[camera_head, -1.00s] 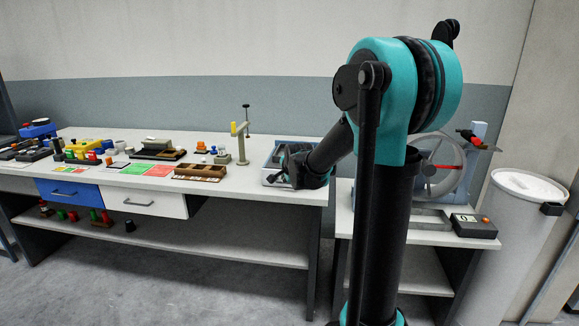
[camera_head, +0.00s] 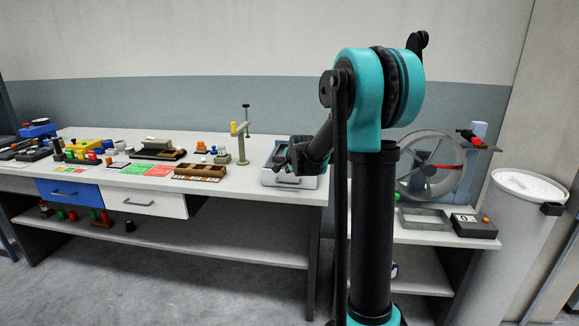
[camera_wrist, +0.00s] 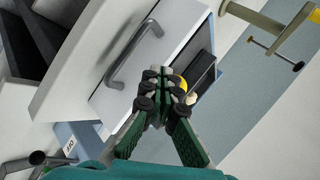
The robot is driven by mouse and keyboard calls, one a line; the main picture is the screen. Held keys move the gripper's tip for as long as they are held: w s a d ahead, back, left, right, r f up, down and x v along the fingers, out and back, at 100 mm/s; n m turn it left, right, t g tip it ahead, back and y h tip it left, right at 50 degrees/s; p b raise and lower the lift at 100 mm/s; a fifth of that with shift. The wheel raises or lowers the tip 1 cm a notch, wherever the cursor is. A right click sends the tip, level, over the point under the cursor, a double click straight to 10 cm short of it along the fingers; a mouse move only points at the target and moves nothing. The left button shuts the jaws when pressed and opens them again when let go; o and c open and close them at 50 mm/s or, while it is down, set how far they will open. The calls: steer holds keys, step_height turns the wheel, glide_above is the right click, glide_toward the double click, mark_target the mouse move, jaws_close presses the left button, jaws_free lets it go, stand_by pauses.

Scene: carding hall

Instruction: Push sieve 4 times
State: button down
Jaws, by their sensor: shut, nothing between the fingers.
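The sieve appears to be the white-fronted box (camera_head: 306,182) with a grey bar handle, at the right end of the long table. In the wrist view its white front (camera_wrist: 165,50) and handle (camera_wrist: 128,50) show close up, with a blue frame around a dark inside. A yellow round thing and a dark block are partly visible inside. My gripper (camera_head: 279,158) is shut and empty, over the box's top near its front edge. In the wrist view its fingertips (camera_wrist: 158,78) overlap the front's upper edge; I cannot tell whether they touch it.
A beige post stand (camera_head: 241,145) and a wooden compartment tray (camera_head: 200,172) stand left of the box. To the right, a lower bench holds a grey wheel machine (camera_head: 432,165), an empty grey frame (camera_head: 425,219) and a dark display box (camera_head: 474,225). A white bin (camera_head: 525,240) stands beyond.

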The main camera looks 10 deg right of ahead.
steer(key=shift+w+d, duration=0.2)
steer(key=shift+w, duration=0.45)
stand_by(1.0)
steer(key=shift+w+d, duration=0.1)
steer(key=shift+w, duration=0.3)
steer(key=shift+w+d, duration=0.3)
steer(key=shift+w, duration=0.5)
steer(key=shift+w+d, duration=0.25)
steer(key=shift+w, duration=0.5)
stand_by(1.7)
steer(key=shift+s, duration=0.1)
steer(key=shift+s+a, duration=0.2)
steer(key=shift+s, duration=0.45)
steer(key=shift+s+a, duration=0.25)
steer(key=shift+s, duration=0.35)
steer(key=shift+s+a, duration=0.2)
steer(key=shift+s, duration=0.45)
steer(key=shift+s+a, duration=0.25)
steer(key=shift+s, duration=0.55)
steer(key=shift+s+a, duration=0.3)
steer(key=shift+s, duration=0.45)
steer(key=shift+s+a, duration=0.25)
steer(key=shift+s, duration=0.55)
